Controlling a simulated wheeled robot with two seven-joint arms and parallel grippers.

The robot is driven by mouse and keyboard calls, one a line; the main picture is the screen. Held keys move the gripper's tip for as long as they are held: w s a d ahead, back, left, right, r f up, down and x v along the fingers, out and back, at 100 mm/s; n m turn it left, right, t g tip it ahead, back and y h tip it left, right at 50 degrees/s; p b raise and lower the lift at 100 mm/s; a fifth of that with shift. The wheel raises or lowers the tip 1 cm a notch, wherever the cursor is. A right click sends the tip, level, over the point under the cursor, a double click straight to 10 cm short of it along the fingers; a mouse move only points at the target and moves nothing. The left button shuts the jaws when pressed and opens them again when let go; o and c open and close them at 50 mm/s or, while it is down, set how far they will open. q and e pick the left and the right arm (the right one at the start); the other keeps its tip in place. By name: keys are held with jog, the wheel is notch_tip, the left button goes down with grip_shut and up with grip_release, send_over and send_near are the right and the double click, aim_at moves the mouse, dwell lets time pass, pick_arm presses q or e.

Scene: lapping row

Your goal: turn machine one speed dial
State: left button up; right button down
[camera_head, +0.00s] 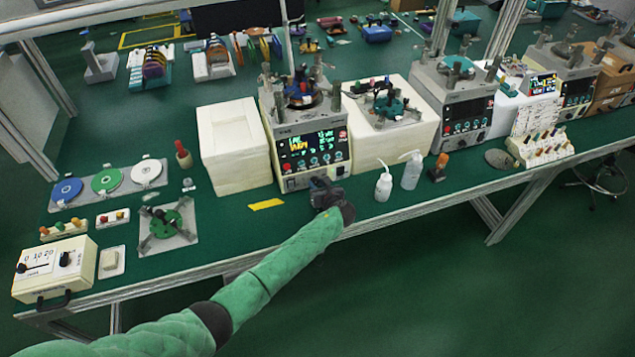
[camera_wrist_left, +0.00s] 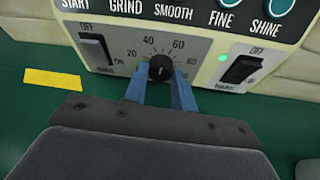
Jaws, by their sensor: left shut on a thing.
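Machine one (camera_head: 310,145) is a cream and grey lapping machine with a lit screen, standing on the green bench. Its black round speed dial (camera_wrist_left: 161,67) shows in the left wrist view, on a grey panel with a numbered scale around it. My left gripper (camera_wrist_left: 160,80) has its blue fingers on both sides of the dial and is shut on it. In the head view my left gripper (camera_head: 324,185) is in front of the machine's lower panel and hides the dial. My right gripper is in neither view.
An OFF-marked rocker switch (camera_wrist_left: 243,68) is right of the dial, with a green light beside it; another switch (camera_wrist_left: 96,48) is at left. A yellow strip (camera_head: 266,204) lies on the bench. White bottles (camera_head: 384,184) stand to the right.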

pick_arm(q)
jog(key=shift+d+m+y+p, duration=0.1)
jog(key=shift+m+y+p, duration=0.25)
jog(key=shift+m+y, duration=0.25)
jog(key=shift+f+m, duration=0.1)
jog(key=shift+m, duration=0.6)
jog(key=m+y, duration=0.2)
jog(key=m, duration=0.1)
jog(key=shift+w+d+f, duration=0.1)
jog(key=shift+d, duration=0.05)
jog(key=shift+m, duration=0.3)
jog(key=o, duration=1)
